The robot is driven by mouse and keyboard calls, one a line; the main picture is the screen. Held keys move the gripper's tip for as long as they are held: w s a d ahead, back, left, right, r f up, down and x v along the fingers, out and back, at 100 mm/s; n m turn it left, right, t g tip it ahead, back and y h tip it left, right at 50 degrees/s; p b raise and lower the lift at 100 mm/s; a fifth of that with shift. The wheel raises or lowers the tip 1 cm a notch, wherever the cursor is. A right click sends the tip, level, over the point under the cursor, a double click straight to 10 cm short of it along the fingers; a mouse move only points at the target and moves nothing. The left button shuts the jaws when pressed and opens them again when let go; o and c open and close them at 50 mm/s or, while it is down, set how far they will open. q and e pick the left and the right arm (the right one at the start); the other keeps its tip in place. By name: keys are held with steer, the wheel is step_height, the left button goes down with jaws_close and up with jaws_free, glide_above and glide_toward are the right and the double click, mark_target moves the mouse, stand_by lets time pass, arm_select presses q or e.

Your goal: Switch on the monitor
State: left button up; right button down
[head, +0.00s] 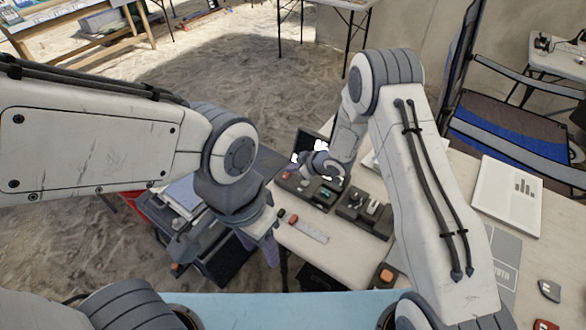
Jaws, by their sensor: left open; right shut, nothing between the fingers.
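A small dark screen (308,139), which appears to be the monitor, stands at the far left part of the table, partly hidden behind my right gripper. I cannot make out its button or whether it is lit. My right gripper (312,163) is shut and empty in front of the screen, above the dark trays; whether it touches the screen is unclear. My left gripper (264,224) is open and empty at the table's left edge, lower in the picture and apart from the screen.
Dark trays with small pieces (362,212) stand below the screen. A pale scale strip (310,230) lies near the left edge. A blue folding chair (510,140) stands beyond.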

step_height(320, 180, up, 3)
steer(key=shift+s+a+f+p, duration=0.1)
steer(key=shift+a+f+p, duration=0.05)
steer(key=shift+p, duration=0.5)
arm_select(q)
steer(key=shift+d+r+b, duration=0.1)
steer(key=shift+r+b, duration=0.35)
steer(key=shift+b, duration=0.3)
arm_select(e)
steer(key=v, duration=1)
steer(key=shift+f, duration=0.1)
